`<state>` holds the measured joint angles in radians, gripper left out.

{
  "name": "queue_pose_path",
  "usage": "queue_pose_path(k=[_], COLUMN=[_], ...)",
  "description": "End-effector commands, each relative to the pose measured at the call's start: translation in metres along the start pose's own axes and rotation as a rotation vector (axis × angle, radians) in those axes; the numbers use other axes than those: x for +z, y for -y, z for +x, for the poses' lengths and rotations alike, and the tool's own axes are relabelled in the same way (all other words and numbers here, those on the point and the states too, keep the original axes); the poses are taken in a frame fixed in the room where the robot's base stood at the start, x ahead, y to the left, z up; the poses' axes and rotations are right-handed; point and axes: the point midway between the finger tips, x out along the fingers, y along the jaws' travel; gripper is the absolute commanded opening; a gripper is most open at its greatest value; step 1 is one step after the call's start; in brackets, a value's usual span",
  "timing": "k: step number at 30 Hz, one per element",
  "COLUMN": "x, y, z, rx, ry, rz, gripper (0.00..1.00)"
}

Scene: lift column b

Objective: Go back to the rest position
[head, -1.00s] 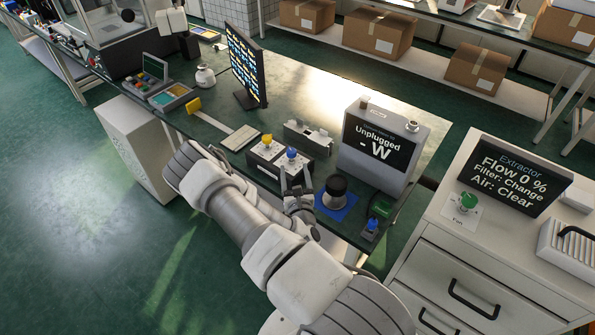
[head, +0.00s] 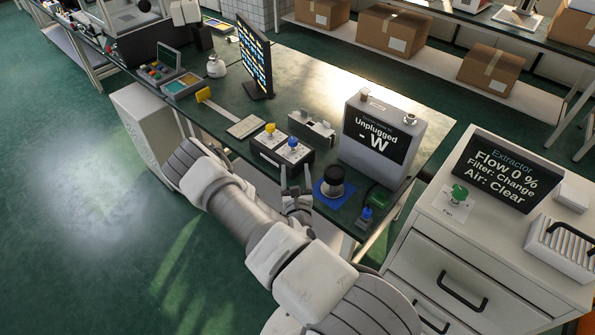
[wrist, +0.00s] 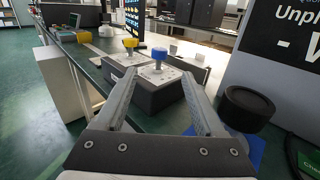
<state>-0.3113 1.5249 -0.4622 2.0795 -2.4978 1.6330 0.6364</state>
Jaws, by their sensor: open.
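My gripper (head: 296,179) is at the front edge of the bench, just in front of a black box (head: 270,160) with a yellow knob (head: 270,129) and a blue knob (head: 292,142) on its top plates. In the wrist view my gripper (wrist: 152,98) is open, with its two fingers apart and nothing between them. The blue knob (wrist: 158,52) and yellow knob (wrist: 130,44) stand beyond the fingertips, apart from them. My arm reaches up from the lower right of the head view.
A grey unit reading "Unplugged - W" (head: 373,140) stands right of the box. A black round knob (head: 332,181) sits on a blue mat (head: 326,201) close to my gripper. A monitor (head: 254,60) stands behind. Right is a white drawer cabinet (head: 450,250). Green floor is clear at left.

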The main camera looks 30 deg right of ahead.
Motion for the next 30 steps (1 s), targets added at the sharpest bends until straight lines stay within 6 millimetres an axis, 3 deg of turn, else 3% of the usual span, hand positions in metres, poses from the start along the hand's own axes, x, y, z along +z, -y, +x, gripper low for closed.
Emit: queue_pose_path(k=[22,26,30], x=[0.003,0.028,0.081], y=[-0.001,0.004,0.022], z=[0.001,0.007,0.015], rx=[-0.008,-0.08,-0.251], ry=[0.006,0.054,0.149], rz=[0.003,0.028,0.094], gripper=[0.71,0.71,0.71])
